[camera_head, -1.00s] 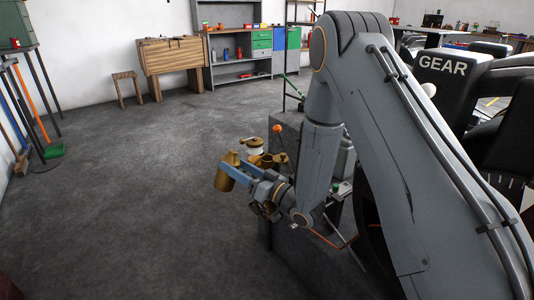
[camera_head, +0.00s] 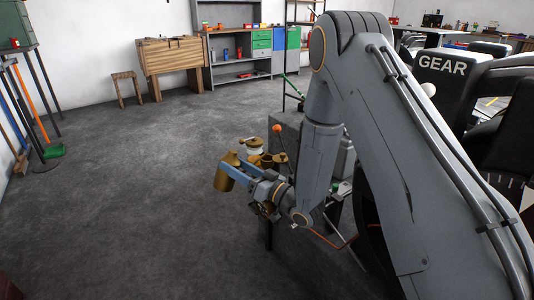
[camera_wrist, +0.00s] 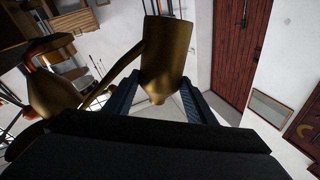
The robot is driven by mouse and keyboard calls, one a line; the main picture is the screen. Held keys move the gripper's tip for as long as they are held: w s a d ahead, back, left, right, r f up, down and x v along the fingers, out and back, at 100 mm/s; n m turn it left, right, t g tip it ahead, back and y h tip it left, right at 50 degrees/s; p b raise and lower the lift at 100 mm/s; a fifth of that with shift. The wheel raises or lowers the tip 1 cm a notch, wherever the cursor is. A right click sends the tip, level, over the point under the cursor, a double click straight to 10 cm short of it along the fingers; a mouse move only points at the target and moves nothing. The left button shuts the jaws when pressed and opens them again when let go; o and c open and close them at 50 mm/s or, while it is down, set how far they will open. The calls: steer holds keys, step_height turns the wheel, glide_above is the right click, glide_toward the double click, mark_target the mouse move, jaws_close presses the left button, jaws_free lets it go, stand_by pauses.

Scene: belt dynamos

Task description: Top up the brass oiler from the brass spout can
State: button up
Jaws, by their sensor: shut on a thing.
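The brass spout can (camera_head: 224,179) is held at the end of my arm, left of the machine in the head view, and leans slightly there. My gripper (camera_head: 233,162) is shut on it, with its blue fingers on either side of the can's body (camera_wrist: 168,58) in the wrist view. Brass cups, which seem to include the brass oiler (camera_head: 267,161), stand just right of the can on the machine. A rounded brass body (camera_wrist: 55,92) shows at the left of the wrist view; I cannot tell its link to the can. No oil stream is visible.
A white-bodied pot with a brass lid (camera_head: 254,146) and an orange-knobbed lever (camera_head: 278,129) stand close by the brass cups. The dark machine block (camera_head: 290,240) lies below my wrist. A wooden bench (camera_head: 173,58) stands far back.

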mark_target(234, 155)
steer(key=shift+r+m+t+p, duration=0.3)
steer(key=shift+r+m, duration=0.2)
steer(key=shift+r, duration=0.1)
stand_by(1.8)
steer(key=shift+r+m, duration=0.25)
steer(key=shift+m, duration=0.05)
steer(key=shift+r+p, duration=0.2)
steer(key=shift+p, duration=0.1)
stand_by(1.4)
steer(key=shift+w+r+m+t, duration=0.1)
steer(key=shift+r+m+t, duration=0.2)
steer(key=shift+m, duration=0.2)
steer(key=shift+d+r, duration=0.1)
steer(key=shift+r, duration=0.05)
stand_by(1.4)
steer(key=shift+r+m+p, duration=0.25)
steer(key=shift+m+p, duration=0.15)
steer(key=shift+m, duration=0.1)
stand_by(0.6)
